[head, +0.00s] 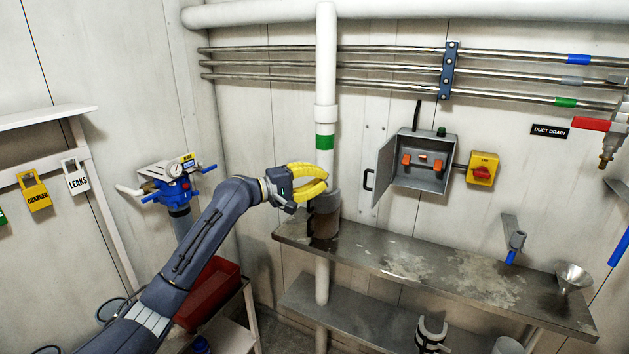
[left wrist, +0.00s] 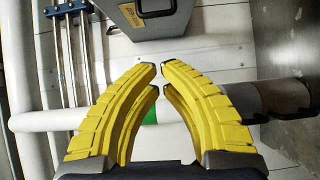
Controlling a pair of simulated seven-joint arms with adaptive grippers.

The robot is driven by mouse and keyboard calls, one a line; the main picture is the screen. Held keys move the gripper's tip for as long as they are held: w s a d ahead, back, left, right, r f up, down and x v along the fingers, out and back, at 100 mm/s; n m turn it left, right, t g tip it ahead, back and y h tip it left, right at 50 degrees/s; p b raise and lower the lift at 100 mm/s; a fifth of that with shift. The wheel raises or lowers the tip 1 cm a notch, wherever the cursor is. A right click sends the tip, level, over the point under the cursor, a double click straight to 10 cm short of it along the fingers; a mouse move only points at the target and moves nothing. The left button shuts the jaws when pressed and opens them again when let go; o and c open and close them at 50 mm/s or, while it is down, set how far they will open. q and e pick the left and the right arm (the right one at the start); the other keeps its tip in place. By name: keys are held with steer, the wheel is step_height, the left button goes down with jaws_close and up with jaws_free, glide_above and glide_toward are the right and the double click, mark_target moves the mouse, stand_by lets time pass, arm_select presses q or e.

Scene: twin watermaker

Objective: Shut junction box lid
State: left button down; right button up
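The grey junction box (head: 436,178) is mounted on the back wall, with orange parts visible inside. Its lid (head: 389,168) stands open, swung out to the left, with a dark handle (head: 368,180) on its outer face. The lid also shows at the top of the left wrist view (left wrist: 172,22), with its handle and a yellow label. My left gripper (head: 326,182) has yellow curved fingers and is left of the lid, apart from it. In the left wrist view its fingertips (left wrist: 158,70) nearly meet, with nothing between them. My right gripper is in neither view.
A white vertical pipe (head: 326,85) with a green band stands close by the left gripper. A metal shelf (head: 440,265) runs below the box. A yellow and red switch (head: 482,168) sits right of the box. A blue pump with a gauge (head: 174,180) is at left.

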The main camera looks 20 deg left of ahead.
mark_target(378, 168)
arm_select(q)
steer(key=w+d, duration=0.5)
steer(key=d, duration=0.2)
steer(key=shift+d, duration=0.3)
steer(key=shift+d+f, duration=0.1)
steer(key=shift+d, duration=0.1)
steer(key=shift+s+d+n+t+y, duration=0.2)
steer(key=shift+n+t+y, duration=0.1)
steer(key=shift+y, duration=0.1)
